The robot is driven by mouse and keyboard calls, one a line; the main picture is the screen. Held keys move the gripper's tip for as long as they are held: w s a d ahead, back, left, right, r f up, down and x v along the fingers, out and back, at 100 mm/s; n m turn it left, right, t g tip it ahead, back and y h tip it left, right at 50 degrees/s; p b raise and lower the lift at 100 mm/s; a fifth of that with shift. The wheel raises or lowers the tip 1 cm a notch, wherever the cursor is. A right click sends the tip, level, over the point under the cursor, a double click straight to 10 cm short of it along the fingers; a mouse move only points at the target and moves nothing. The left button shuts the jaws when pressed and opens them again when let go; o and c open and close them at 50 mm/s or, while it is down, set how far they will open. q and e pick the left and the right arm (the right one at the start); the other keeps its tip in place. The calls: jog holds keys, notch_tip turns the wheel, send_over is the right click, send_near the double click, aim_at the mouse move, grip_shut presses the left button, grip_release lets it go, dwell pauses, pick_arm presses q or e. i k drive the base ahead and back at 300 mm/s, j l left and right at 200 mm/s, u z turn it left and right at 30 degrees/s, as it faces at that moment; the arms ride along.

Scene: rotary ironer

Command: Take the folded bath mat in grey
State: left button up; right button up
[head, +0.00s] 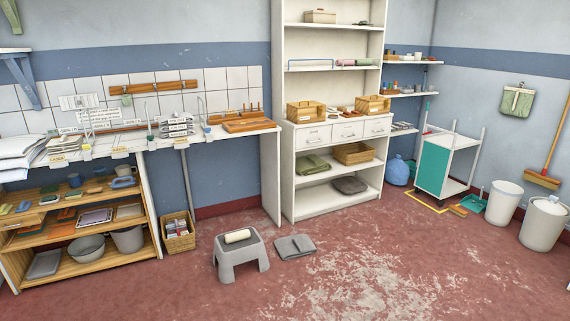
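A flat grey folded cloth (295,246) lies on the red floor, just right of the grey step stool; it looks like a folded mat. A darker grey-brown folded cloth (350,185) lies on the bottom shelf of the white cabinet. I cannot tell for certain from this distance which of the two is the bath mat. Neither of my grippers shows in the head view.
A grey step stool (240,254) with a cream roll (237,236) on it stands left of the floor cloth. A basket (178,232) stands by the wooden shelf unit (82,262). The white cabinet (334,203) is behind. The front floor is clear.

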aim_at(295, 244)
jog(key=i, duration=2.45)
